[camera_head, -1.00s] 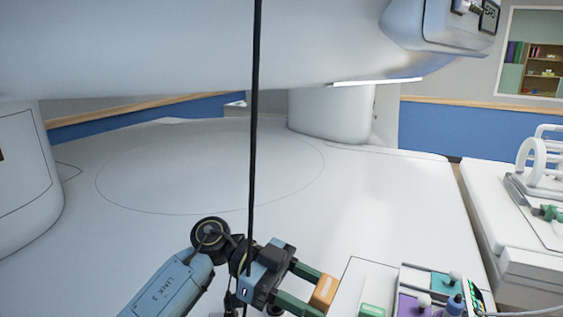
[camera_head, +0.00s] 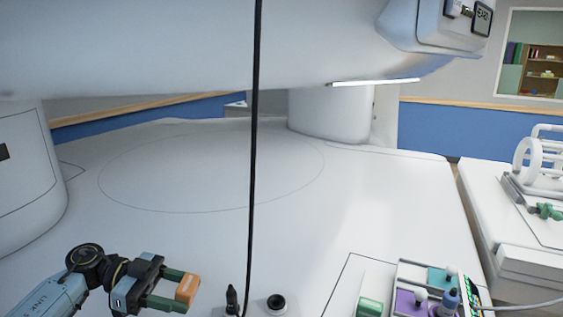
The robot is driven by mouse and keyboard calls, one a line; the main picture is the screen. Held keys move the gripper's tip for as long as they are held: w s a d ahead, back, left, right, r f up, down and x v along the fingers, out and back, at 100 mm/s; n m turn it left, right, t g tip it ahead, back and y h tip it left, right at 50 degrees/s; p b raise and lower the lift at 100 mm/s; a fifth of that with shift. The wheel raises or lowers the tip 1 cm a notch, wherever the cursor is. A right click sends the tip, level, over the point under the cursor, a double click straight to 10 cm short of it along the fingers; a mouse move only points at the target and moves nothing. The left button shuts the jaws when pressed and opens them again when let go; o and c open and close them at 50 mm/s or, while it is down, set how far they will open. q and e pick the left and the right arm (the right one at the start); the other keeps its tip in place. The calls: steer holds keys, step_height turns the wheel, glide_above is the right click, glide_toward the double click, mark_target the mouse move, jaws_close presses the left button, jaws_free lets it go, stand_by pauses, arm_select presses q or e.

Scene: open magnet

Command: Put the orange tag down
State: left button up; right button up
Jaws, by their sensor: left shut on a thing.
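The orange tag (camera_head: 187,287) is a small orange block in the lower left of the head view. My left gripper (camera_head: 182,289) is shut on it, with the tag between the ends of its two dark green fingers. The gripper and tag are over the broad white surface (camera_head: 330,215). I cannot tell how high the tag is above this surface. My right gripper is not in view.
A black cable (camera_head: 254,150) hangs down right of the gripper, beside a black round fitting (camera_head: 277,303). A tray (camera_head: 399,274) with teal and purple parts stands lower right, beside a green block (camera_head: 370,307). A large white housing (camera_head: 180,45) overhangs. The middle surface is clear.

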arm_select(q)
steer(key=a+n+t, duration=0.2)
steer(key=a+t, duration=0.1)
steer(key=a, duration=1)
steer(key=w+d+r+n+t+y, duration=0.25)
steer(key=d+r+n+t, duration=0.25)
steer(key=d+n+t, duration=0.4)
steer(key=s+a+f+n+t+y, duration=0.55)
steer(key=s+n+y, duration=0.2)
steer(key=y, duration=0.45)
steer(key=d+y, duration=0.1)
steer(key=d, duration=0.7)
steer(key=shift+s+d+f+g, duration=0.35)
steer(key=shift+s+f, duration=0.1)
stand_by(1.3)
